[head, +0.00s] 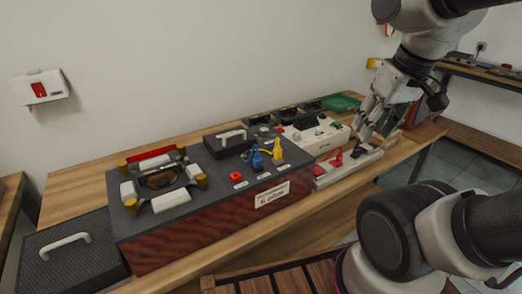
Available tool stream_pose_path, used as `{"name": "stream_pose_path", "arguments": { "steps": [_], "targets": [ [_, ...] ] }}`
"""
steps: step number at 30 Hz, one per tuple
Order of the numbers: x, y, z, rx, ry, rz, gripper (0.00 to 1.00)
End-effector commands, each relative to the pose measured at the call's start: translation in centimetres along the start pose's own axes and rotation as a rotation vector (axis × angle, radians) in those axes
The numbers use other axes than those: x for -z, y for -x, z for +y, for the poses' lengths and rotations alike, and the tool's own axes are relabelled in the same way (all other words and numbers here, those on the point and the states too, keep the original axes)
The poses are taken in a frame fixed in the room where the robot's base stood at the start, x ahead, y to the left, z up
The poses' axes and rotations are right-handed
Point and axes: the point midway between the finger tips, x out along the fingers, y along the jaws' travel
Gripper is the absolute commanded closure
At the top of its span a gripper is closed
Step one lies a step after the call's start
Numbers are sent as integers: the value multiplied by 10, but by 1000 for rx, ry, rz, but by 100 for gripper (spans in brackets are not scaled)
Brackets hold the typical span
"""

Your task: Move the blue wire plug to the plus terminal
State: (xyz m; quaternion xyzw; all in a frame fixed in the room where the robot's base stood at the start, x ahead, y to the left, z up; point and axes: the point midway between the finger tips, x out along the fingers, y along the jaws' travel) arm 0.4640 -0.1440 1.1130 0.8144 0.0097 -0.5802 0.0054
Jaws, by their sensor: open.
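The blue wire plug (257,161) stands upright on the top of a dark box (215,205), toward its right front. A yellow plug (277,151) stands just to its right, with a wire near both. A red terminal (236,177) is to the left of the blue plug. Small white labels lie in front of these; their marks are too small to read, so I cannot tell which terminal is plus. My gripper (368,126) is open, apart from the plugs, to their right above the far right part of the bench.
A ring-shaped part with white and yellow pieces (129,192) sits on the box's left. A white device (316,134) and a base with a red lever (336,160) stand between the box and my gripper. A green tray (341,102) is behind. The bench's front edge is bare.

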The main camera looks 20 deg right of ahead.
Motion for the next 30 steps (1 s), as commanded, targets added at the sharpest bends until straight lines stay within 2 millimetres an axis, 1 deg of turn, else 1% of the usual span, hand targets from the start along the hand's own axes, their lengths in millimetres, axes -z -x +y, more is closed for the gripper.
{"name": "stream_pose_path", "arguments": {
  "steps": [1,2,5,8,11,13,15,17,18,20,22,24,27,30],
  "targets": [
    [2,-10,-3,5,16,-47,60],
    [6,-15,-6,8,26,-73,60],
    [24,-36,-22,39,49,-170,60],
    [46,-60,-47,99,149,-261,60],
    [69,-87,-77,195,352,-327,60],
    [85,-108,-102,287,543,-350,60],
    [100,-127,-126,387,754,-340,60],
    [110,-139,-143,465,929,-305,60],
    [117,-143,-152,511,1043,-268,60],
    [128,-146,-163,565,1200,-200,60],
    [138,-140,-172,603,1368,-110,60],
    [142,-138,-177,630,1507,-43,60],
    [141,-137,-179,652,1650,10,60],
    [140,-138,-179,659,1726,35,60]
  ]
}}
